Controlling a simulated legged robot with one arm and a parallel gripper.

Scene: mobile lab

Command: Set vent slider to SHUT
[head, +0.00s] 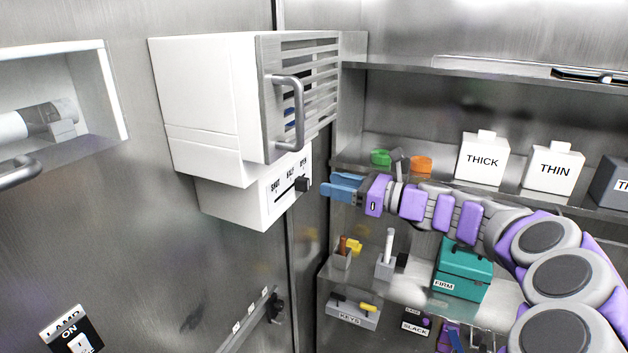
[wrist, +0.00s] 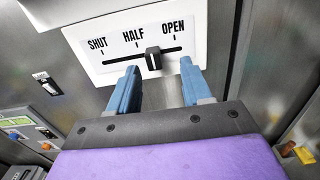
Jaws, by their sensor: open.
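The vent slider knob (wrist: 153,58) is a small dark block on a horizontal slot. In the wrist view it sits right of HALF, between the HALF and OPEN marks; SHUT is at the slot's left end. The white label panel (wrist: 130,22) is on the underside box of the white vent unit (head: 205,95). In the head view the knob (head: 302,184) sticks out from the panel. My gripper (head: 328,186) is open, its blue fingers facing the panel just right of the knob. In the wrist view the fingers of my gripper (wrist: 159,68) appear either side of the knob, which looks ungripped.
A grilled vent door with a handle (head: 290,112) is above the panel. Right of it, shelves hold the THICK box (head: 482,160), the THIN box (head: 553,170) and a teal FIRM box (head: 464,265). A lamp switch (head: 72,335) is on the left wall. Free space lies below the panel.

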